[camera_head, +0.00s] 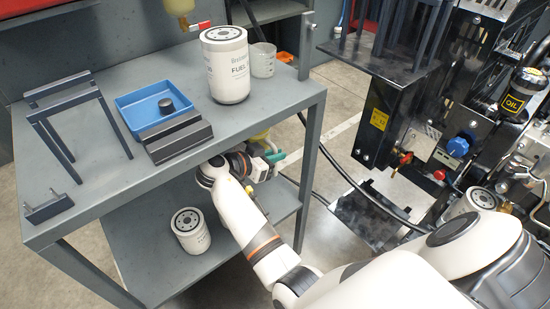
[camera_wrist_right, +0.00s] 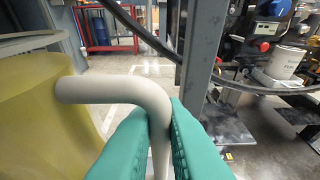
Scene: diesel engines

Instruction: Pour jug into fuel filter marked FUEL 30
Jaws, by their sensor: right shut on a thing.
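The jug is translucent yellow with a pale curved handle (camera_wrist_right: 110,88). In the right wrist view its body (camera_wrist_right: 45,125) fills the left side. My right gripper (camera_wrist_right: 165,130) has green fingers shut on the handle. In the head view the right gripper (camera_head: 274,157) is just below the cart's top shelf edge, and only a little of the jug (camera_head: 259,138) shows there. A white filter (camera_head: 228,75) marked FUEL stands upright on the top shelf, above and left of the gripper; its number is too small to read. My left gripper is out of view.
The cart's top shelf (camera_head: 95,185) overhangs the jug, with a cart leg (camera_head: 312,165) close by on the right. A clear beaker (camera_head: 262,61), blue tray (camera_head: 130,98) and dark blocks (camera_head: 178,138) are on top. Another white filter (camera_head: 190,235) stands on the lower shelf. The engine (camera_head: 440,130) is at right.

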